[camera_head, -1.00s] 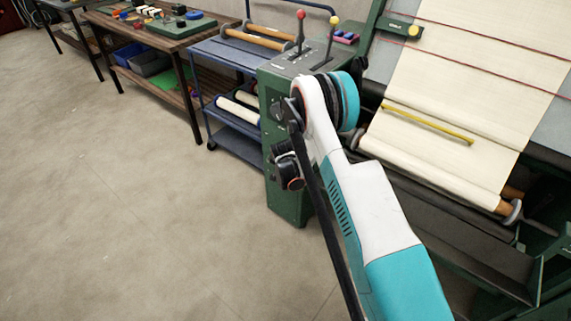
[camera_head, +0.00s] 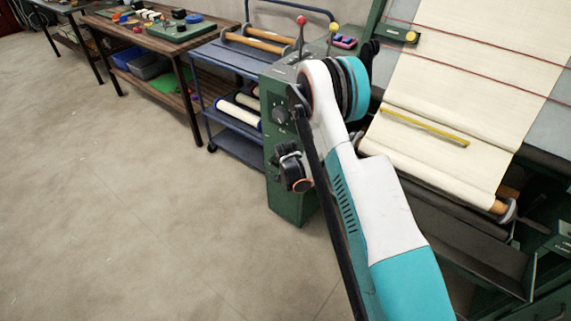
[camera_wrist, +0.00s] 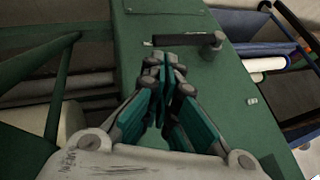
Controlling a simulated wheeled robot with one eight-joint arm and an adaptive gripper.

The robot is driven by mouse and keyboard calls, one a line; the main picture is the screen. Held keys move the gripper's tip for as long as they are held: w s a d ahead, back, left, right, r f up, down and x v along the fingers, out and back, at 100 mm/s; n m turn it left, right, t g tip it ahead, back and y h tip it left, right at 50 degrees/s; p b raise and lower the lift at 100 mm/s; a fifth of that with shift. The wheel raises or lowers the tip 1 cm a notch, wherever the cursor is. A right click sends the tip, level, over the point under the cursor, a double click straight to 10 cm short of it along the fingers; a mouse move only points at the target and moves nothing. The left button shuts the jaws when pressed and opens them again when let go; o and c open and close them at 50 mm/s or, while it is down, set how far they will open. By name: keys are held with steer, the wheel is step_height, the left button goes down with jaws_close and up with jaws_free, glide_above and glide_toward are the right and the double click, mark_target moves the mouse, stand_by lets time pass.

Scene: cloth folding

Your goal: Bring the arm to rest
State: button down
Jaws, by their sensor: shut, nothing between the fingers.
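My gripper (camera_wrist: 163,62) shows in the wrist view with its two teal-lined fingers closed together and nothing between them. Behind it is the green machine housing (camera_wrist: 190,22), with a dark crank-like handle (camera_wrist: 180,39) just beyond the fingertips. I cannot tell how far apart the fingers and the housing are. In the head view my white and teal arm (camera_head: 375,200) reaches up from the lower right to the green control cabinet (camera_head: 285,205). My gripper is not clearly visible there.
Cream cloth (camera_head: 470,65) lies over the machine at right, with a yellow strip (camera_head: 425,127) on it. The cabinet carries a red-knobbed lever (camera_head: 301,21). A blue cart (camera_head: 232,140) and a wooden workbench (camera_head: 160,40) stand at left. The floor (camera_head: 120,220) is clear.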

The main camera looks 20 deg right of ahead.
steer(key=s+r+p, duration=0.1)
steer(key=s+r, duration=0.1)
steer(key=s, duration=0.4)
steer(key=shift+d+r, duration=0.25)
steer(key=shift+d, duration=0.1)
steer(key=s+a+r+n, duration=0.1)
steer(key=s+r+n, duration=0.15)
steer(key=r, duration=0.75)
steer(key=s+a+r+n+y, duration=0.1)
steer(key=s+r, duration=0.2)
steer(key=r, duration=0.6)
steer(key=s+a+r+n, duration=0.1)
steer(key=s+r+n, duration=0.15)
steer(key=r, duration=0.75)
steer(key=s+a+r+n, duration=0.1)
steer(key=s+r+n, duration=0.1)
steer(key=s, duration=0.7)
steer(key=s+a+r+n+y, duration=0.1)
steer(key=s+r+n, duration=0.1)
steer(key=s+r, duration=0.3)
steer(key=s+a+r+n, duration=0.1)
steer(key=s+r+n, duration=0.1)
steer(key=s, duration=1.1)
steer(key=shift+a+r+t, duration=0.25)
steer(key=shift+r+t, duration=0.15)
steer(key=shift+r, duration=0.45)
